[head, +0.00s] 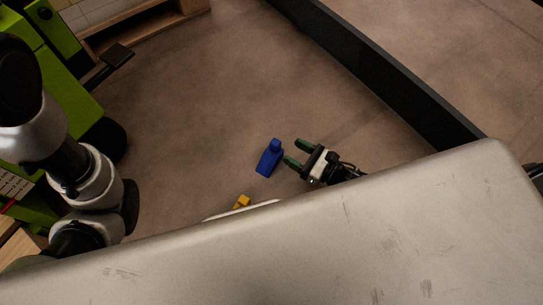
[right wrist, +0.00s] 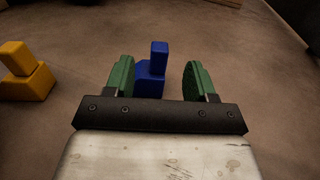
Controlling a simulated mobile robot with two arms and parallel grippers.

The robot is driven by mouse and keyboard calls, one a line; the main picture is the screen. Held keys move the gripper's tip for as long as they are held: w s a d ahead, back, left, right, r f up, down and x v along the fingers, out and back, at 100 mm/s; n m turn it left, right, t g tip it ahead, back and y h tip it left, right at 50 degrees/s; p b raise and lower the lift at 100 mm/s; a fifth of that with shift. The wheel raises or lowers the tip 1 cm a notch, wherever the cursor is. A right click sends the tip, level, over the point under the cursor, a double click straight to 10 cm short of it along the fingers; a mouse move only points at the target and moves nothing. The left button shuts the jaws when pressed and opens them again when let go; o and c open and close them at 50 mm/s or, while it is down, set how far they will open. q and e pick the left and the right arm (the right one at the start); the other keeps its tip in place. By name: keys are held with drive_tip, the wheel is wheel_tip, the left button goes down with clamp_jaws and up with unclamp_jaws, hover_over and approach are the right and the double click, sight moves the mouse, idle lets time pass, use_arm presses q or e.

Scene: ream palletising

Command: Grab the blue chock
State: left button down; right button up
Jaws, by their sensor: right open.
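The blue chock (head: 269,158) lies on the brown floor near the middle of the head view. My right gripper (head: 297,152) is just to its right, open, with its green fingers pointing at the chock. In the right wrist view the blue chock (right wrist: 152,72) shows ahead between the two green fingers of my right gripper (right wrist: 158,78), closer to the left finger. I cannot tell whether that finger touches it. My left arm comes in at the left of the head view; its gripper is not visible.
A yellow chock (head: 242,202) lies on the floor, partly hidden by a pale surface; it also shows in the right wrist view (right wrist: 24,72). A dark barrier (head: 375,70) runs along the upper right. A green machine (head: 65,110) stands at left. Floor beyond the blue chock is clear.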

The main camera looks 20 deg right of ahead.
sight(280, 145)
drive_tip(key=shift+x, duration=0.85)
drive_tip(key=b+x, duration=0.4)
drive_tip(key=shift+w+a+f, duration=0.25)
drive_tip(key=shift+w+f, duration=0.05)
drive_tip(key=shift+f, duration=0.1)
drive_tip(key=shift+w+a+r+b, duration=0.1)
drive_tip(key=shift+w+a+b, duration=0.05)
drive_tip(key=shift+b, duration=0.15)
drive_tip(key=shift+r, duration=0.1)
drive_tip(key=shift+c, duration=0.3)
clamp_jaws()
